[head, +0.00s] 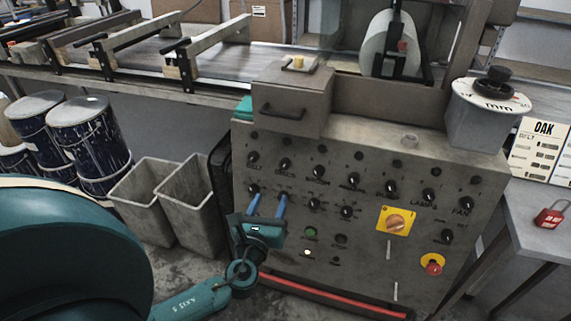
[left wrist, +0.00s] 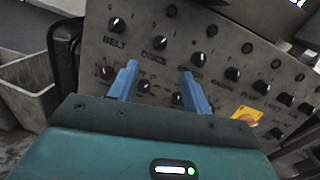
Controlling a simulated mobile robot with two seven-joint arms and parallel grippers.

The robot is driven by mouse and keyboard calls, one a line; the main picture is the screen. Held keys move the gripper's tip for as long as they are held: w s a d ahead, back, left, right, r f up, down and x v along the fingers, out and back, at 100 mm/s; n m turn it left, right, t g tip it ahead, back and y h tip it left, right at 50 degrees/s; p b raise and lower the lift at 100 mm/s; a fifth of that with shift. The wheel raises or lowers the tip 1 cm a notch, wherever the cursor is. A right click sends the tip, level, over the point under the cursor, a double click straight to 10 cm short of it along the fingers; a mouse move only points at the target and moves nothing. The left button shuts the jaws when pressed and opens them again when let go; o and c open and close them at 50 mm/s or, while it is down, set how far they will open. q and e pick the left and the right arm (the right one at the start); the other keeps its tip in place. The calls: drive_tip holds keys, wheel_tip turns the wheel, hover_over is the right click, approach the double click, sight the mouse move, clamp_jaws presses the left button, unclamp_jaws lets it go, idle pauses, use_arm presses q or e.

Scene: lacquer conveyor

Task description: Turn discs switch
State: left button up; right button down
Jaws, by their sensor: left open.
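The discs switch (head: 285,164) is a small black rotary knob in the upper row of the grey control panel (head: 370,265), above its DISCS label. It also shows in the left wrist view (left wrist: 158,43), just beyond and between the fingers. My left gripper (head: 268,200) is open, its two blue fingers pointing at the panel. In the head view the fingertips are below the discs switch, apart from it. Nothing is between the fingers in the left wrist view (left wrist: 158,78). The setting of the knob is too small to read surely. My right gripper is not in view.
The belt knob (left wrist: 117,25) is left of the discs switch, with more knobs to the right and below. A yellow-plated orange switch (head: 396,222) and a red emergency button (head: 432,264) are at lower right. Grey bins (head: 190,190) stand left of the panel.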

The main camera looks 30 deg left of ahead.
sight(283, 168)
use_arm(q)
drive_tip(key=x, duration=1.2)
drive_tip(key=shift+w+a, duration=0.1)
drive_tip(key=shift+w, duration=0.15)
drive_tip(key=shift+c, duration=0.6)
drive_tip(key=c, duration=0.8)
drive_tip(key=shift+c, duration=0.2)
drive_tip(key=shift+n+b, duration=0.3)
drive_tip(key=shift+n, duration=0.1)
drive_tip(key=n+g+y, duration=0.1)
drive_tip(key=n, duration=0.5)
drive_tip(key=shift+r, duration=0.1)
drive_tip(key=n, duration=0.3)
drive_tip(key=n+g, duration=0.1)
drive_tip(key=n, duration=0.2)
drive_tip(key=shift+g+p, duration=0.3)
drive_tip(key=shift+p, duration=0.1)
